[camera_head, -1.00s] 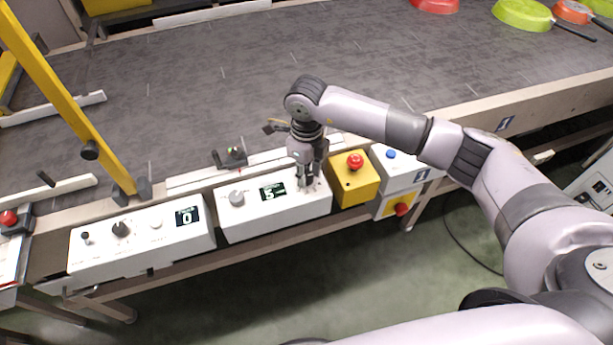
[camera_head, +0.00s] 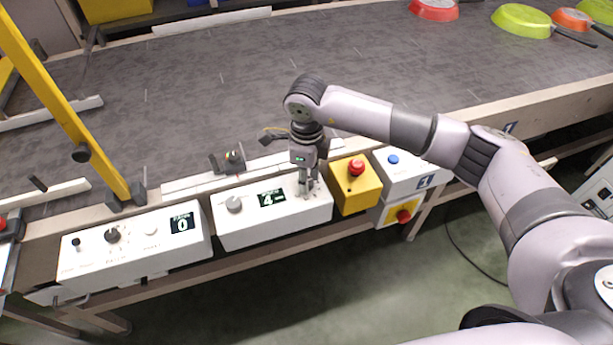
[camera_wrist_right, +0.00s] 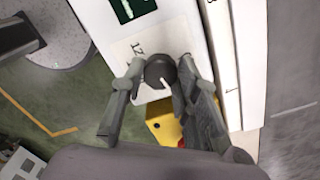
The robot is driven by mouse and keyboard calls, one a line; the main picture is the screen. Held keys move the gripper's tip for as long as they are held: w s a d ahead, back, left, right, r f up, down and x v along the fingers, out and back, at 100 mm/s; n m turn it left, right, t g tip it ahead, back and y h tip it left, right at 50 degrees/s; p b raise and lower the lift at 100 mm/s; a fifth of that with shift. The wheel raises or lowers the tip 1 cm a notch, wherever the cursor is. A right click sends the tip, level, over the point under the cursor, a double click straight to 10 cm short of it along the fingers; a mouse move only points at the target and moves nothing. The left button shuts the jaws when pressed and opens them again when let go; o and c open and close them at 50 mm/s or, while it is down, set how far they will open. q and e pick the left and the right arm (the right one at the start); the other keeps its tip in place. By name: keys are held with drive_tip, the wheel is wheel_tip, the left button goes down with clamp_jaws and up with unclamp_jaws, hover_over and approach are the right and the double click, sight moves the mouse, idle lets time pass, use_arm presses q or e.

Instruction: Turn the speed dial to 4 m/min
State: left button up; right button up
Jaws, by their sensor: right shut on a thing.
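The speed dial is a dark round knob with a white pointer line, seen in the right wrist view (camera_wrist_right: 158,70). It sits on the right part of a white control box (camera_head: 240,233), where my gripper mostly hides it in the head view. My right gripper (camera_head: 309,191) points down onto the box, its two fingers shut on the dial from both sides. The display (camera_head: 271,199) on this box reads 4. My left gripper is not in view.
A yellow box with a red button (camera_head: 356,168) stands close on the right. Another white panel (camera_head: 140,250) with a display reading 0 is on the left. The conveyor belt (camera_head: 210,90) lies behind, with pans (camera_head: 522,20) far right.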

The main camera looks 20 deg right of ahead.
drive_tip(key=o, duration=1.2)
drive_tip(key=shift+c, duration=0.2)
drive_tip(key=shift+r, duration=0.15)
wheel_tip(320, 180, up, 12)
